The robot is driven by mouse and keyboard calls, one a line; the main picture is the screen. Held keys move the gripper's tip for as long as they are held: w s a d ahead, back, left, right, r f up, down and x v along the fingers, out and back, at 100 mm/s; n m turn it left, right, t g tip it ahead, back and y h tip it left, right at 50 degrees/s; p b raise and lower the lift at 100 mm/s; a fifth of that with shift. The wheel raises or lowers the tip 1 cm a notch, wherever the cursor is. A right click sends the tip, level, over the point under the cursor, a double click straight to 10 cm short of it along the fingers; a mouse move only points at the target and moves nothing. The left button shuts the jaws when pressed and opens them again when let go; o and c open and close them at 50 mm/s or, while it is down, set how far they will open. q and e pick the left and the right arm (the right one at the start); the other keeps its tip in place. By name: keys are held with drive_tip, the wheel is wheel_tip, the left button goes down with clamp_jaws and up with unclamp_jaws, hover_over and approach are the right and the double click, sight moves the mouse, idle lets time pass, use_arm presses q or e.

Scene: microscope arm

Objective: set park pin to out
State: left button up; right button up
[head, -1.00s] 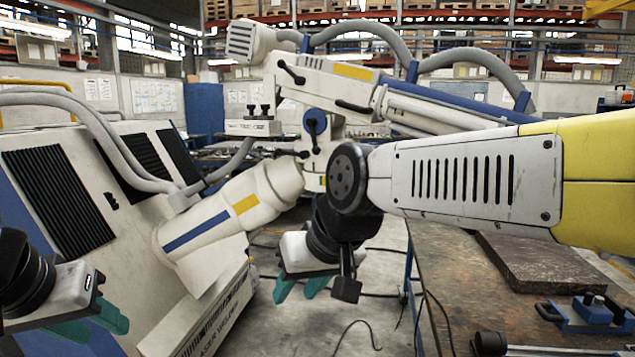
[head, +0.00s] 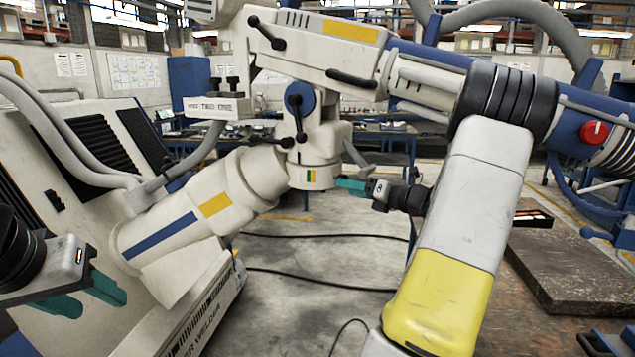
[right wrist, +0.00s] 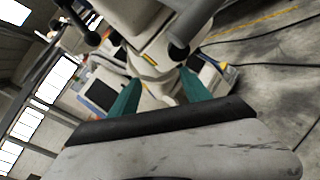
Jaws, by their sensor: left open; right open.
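The white jointed arm (head: 320,65) spans the head view, with a blue round cap (head: 299,98) on its hanging joint. A black lever (head: 300,124) runs down across that cap, and a small black-ended pin (head: 268,142) sticks out left below it. I cannot tell which of these is the park pin. My right gripper (head: 350,185) reaches in from the right beside the joint's lower collar (head: 315,177); contact is unclear. In the right wrist view its teal fingers (right wrist: 160,92) are apart, with the white joint beyond them. My left gripper (head: 80,297) is open and empty at lower left.
A white cabinet with black vents (head: 90,140) stands at left, close to my left gripper. A workbench with a dark slab (head: 570,265) is at right. A red knob (head: 595,132) sits on the arm's right part. Cables lie on the floor.

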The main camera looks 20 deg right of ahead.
drive_tip(key=d+m+t+h, duration=0.1)
drive_tip(key=d+m, duration=0.2)
drive_tip(key=d, duration=0.1)
drive_tip(key=x, duration=0.7)
drive_tip(key=shift+w+d+f, duration=0.1)
drive_tip(key=shift+w+d, duration=0.05)
drive_tip(key=shift+w, duration=0.25)
clamp_jaws()
idle(0.8)
